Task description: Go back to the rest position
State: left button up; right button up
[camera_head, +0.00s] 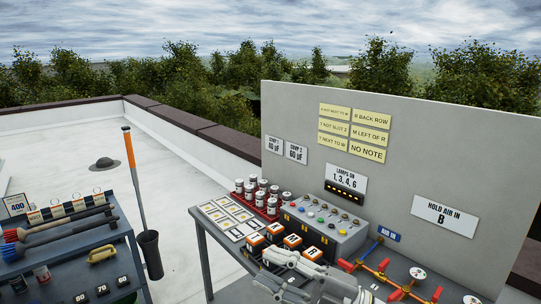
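My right gripper (268,283) is at the bottom edge of the head view, in front of the table on the right. Its grey and white links reach in low and overlap the front of that table. Its fingertips are small and partly cut off, so I cannot tell whether it is open or shut, or whether it holds anything. My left gripper is not in view.
A grey panel (290,110) stands behind. At left are a tool bench (85,240) and a black bin (150,255). Roof floor (175,180) lies clear between.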

jog(key=w+d+f+m+t+h, duration=0.1)
jog(key=w+d+m+t+h, duration=0.1)
jog(key=d+m+t+h, duration=0.55)
jog(key=w+d+f+m+t+h, duration=0.2)
jog(key=d+m+t+h, duration=0.25)
jog(key=m, duration=0.55)
jog(key=s+d+f+m+g+h, duration=0.3)
jog(key=d+f+h, duration=0.1)
jog(key=f, duration=0.3)
jog(key=s+d+f+m+g+h, duration=0.2)
jog(key=d+f+m+h, duration=0.2)
jog(key=f, duration=0.3)
jog(key=s+f+g+y, duration=0.1)
jog(key=s+f+g, duration=0.6)
jog(key=s, duration=0.4)
jog(key=s+f+g, duration=0.4)
jog(key=s+f, duration=0.5)
jog(key=s, duration=0.3)
notch_tip(320, 180, down, 25)
jog(key=s+g, duration=0.1)
jog(key=g, duration=0.1)
jog(key=s+d+f, duration=0.2)
jog(key=s+f, duration=1.4)
jog(key=shift+s+d+g, duration=0.3)
jog(key=shift+s+g, duration=0.05)
jog(key=shift+g, duration=0.05)
